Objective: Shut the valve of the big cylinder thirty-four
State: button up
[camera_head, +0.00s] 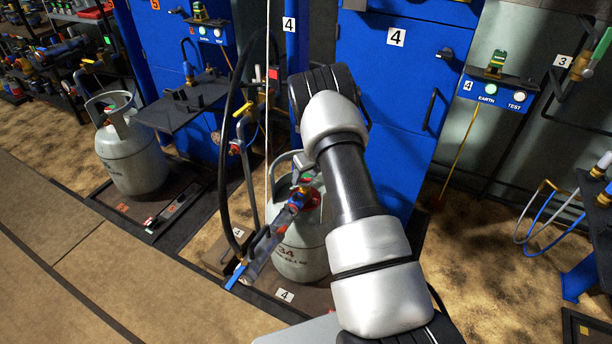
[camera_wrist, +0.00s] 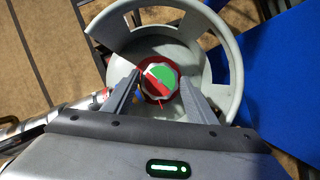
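The big grey cylinder (camera_head: 300,255), marked 34, stands upright in the bay numbered 4 in the head view, partly hidden by my arm. Its open collar (camera_wrist: 228,50) rings the valve in the wrist view. The valve (camera_wrist: 160,82) is a round red wheel with a cap that is part green, part red and white. My gripper (camera_wrist: 161,81) is over the collar, its two grey fingers apart, one left and one right of the valve. I cannot tell whether they touch the wheel. In the head view my arm hides most of the gripper.
A hose and pipe stand (camera_head: 247,165) with coloured fittings is just left of the cylinder. Another grey cylinder (camera_head: 130,155) stands further left. A blue cabinet (camera_head: 385,90) is close behind. An EARTH/TEST box (camera_head: 495,92) hangs to the right. The floor at front left is clear.

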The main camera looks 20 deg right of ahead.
jog(key=c, duration=0.5)
jog(key=shift+a+r+m+h+p, duration=0.15)
jog(key=shift+r+m+h+p, duration=0.2)
jog(key=shift+p, duration=0.6)
jog(key=m+p, duration=0.2)
jog(key=shift+s+m+h+p, duration=0.1)
jog(key=shift+m+h+p, duration=0.15)
jog(key=shift+h+p, duration=0.15)
jog(key=shift+f+m+p, duration=0.4)
jog(key=shift+m, duration=0.4)
jog(key=shift+h, duration=0.25)
jog(key=o, duration=1)
jog(key=shift+r, duration=0.1)
